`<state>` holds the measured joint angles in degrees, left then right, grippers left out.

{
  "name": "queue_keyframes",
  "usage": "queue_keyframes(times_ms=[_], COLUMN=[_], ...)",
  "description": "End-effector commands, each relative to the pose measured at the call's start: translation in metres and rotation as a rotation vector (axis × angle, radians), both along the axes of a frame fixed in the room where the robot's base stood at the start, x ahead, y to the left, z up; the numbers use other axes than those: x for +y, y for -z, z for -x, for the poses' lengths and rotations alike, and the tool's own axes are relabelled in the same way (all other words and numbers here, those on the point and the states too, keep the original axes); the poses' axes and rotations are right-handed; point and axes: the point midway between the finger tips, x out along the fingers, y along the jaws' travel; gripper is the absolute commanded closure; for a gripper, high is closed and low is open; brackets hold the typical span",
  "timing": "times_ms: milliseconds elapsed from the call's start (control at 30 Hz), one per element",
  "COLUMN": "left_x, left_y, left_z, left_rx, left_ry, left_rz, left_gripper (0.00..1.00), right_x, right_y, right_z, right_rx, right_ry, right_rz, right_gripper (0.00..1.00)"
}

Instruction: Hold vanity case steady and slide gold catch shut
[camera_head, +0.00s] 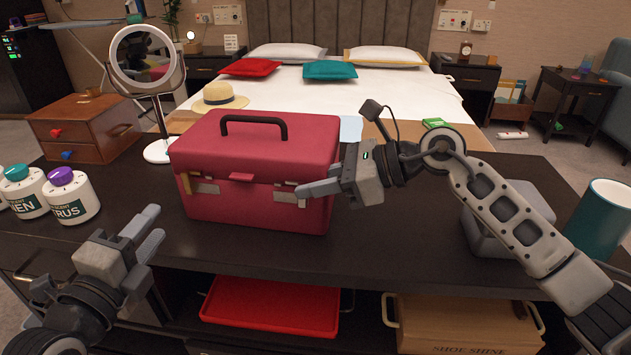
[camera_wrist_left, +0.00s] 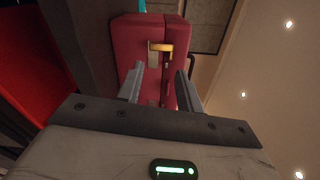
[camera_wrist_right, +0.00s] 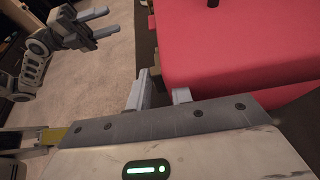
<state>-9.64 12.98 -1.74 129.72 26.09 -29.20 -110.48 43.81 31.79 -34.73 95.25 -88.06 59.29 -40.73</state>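The vanity case (camera_head: 250,160) is a shut red box with a black handle on the dark counter. Its gold catch (camera_head: 185,183) is at the left end of the front face; it also shows in the left wrist view (camera_wrist_left: 161,47). I cannot tell the catch's exact position. My left gripper (camera_head: 153,226) is open and empty, in front of and below the catch, apart from the case. In the left wrist view its fingers frame the case front. My right gripper (camera_head: 318,183) is open at the case's front right corner, and I cannot tell whether it touches.
A round mirror (camera_head: 143,58) and wooden drawer box (camera_head: 85,127) stand left of the case. White jars (camera_head: 70,197) stand at the left front. A grey box (camera_head: 508,218) and teal cup (camera_head: 602,219) are right. A red tray (camera_head: 272,304) and shoe shine box (camera_head: 465,323) are below.

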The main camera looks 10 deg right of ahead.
Motion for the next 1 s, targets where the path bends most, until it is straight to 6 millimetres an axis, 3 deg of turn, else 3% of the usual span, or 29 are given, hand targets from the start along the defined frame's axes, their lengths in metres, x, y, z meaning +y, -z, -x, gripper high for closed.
queue_keyframes(times_ms=[33,133,333,467,567,1000], left_x=[0.0,0.0,0.001,0.005,0.011,0.048], left_y=[0.0,0.0,0.001,0.005,0.011,0.021], left_z=[0.0,0.0,-0.001,-0.003,-0.007,-0.019], left_rx=[0.0,0.0,0.014,0.082,0.179,0.731], left_ry=[0.0,0.0,0.002,0.014,0.027,0.03], left_rz=[0.0,0.0,0.034,0.205,0.443,1.775], left_gripper=[0.72,1.0,1.0,1.0,1.0,1.0], right_x=[0.0,0.0,0.0,-0.001,-0.001,-0.001], right_y=[0.0,0.0,0.0,0.0,0.0,0.0], right_z=[0.0,0.0,0.0,0.0,0.0,0.0], right_rx=[0.001,0.001,0.002,0.003,0.003,0.004], right_ry=[0.0,0.0,0.001,0.001,0.001,0.002], right_rz=[0.0,0.0,-0.001,-0.001,-0.001,-0.001], right_gripper=[1.0,1.0,1.0,1.0,1.0,1.0])
